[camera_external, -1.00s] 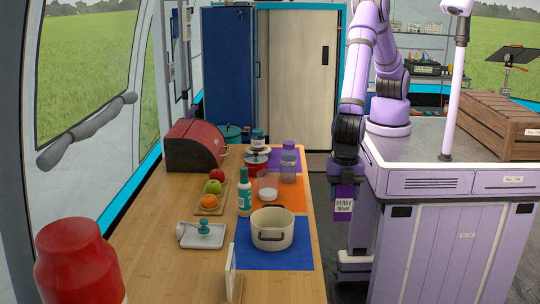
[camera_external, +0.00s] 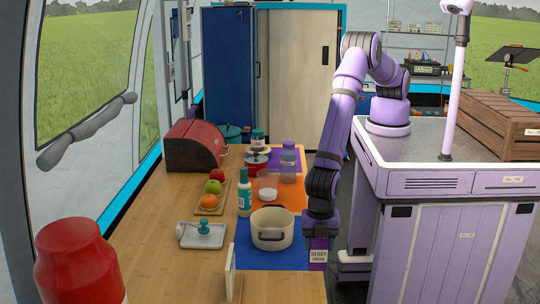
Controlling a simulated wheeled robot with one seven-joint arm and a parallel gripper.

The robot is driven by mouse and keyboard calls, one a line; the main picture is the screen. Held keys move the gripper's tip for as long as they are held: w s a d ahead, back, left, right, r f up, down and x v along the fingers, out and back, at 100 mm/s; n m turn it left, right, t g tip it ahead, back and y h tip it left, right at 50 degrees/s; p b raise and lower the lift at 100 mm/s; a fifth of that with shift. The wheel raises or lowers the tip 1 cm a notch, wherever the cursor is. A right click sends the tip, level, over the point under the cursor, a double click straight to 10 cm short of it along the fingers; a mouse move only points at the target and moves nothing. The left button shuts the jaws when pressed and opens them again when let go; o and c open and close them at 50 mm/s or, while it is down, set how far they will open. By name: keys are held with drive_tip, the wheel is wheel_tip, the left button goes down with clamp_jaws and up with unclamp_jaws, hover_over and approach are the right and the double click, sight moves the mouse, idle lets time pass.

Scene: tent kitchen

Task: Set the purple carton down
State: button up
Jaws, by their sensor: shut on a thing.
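The purple carton (camera_external: 318,258) has a pale label on its front and hangs upright below my gripper (camera_external: 319,238). My gripper points down and is shut on the carton's upper part; its fingers are small and partly hidden in this view. The carton shows at the right edge of the wooden table (camera_external: 180,270), just right of the blue mat (camera_external: 270,256). I cannot tell whether its base touches the tabletop.
A cream pot (camera_external: 271,232) stands on the blue mat, left of the carton. A white-green bottle (camera_external: 244,196), a clear container (camera_external: 267,186) and a purple-tinted bottle (camera_external: 288,165) stand farther back. An upright white board (camera_external: 231,272) is at the front.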

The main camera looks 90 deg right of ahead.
drive_tip(key=shift+w+a+f, duration=1)
drive_tip(key=shift+w+a, duration=0.2)
drive_tip(key=shift+w+a+f, duration=1)
drive_tip(key=shift+w+a, duration=0.15)
drive_tip(key=o, duration=1)
drive_tip(key=shift+f, duration=0.15)
wheel_tip(320, 180, up, 12)
drive_tip(key=shift+r, duration=0.15)
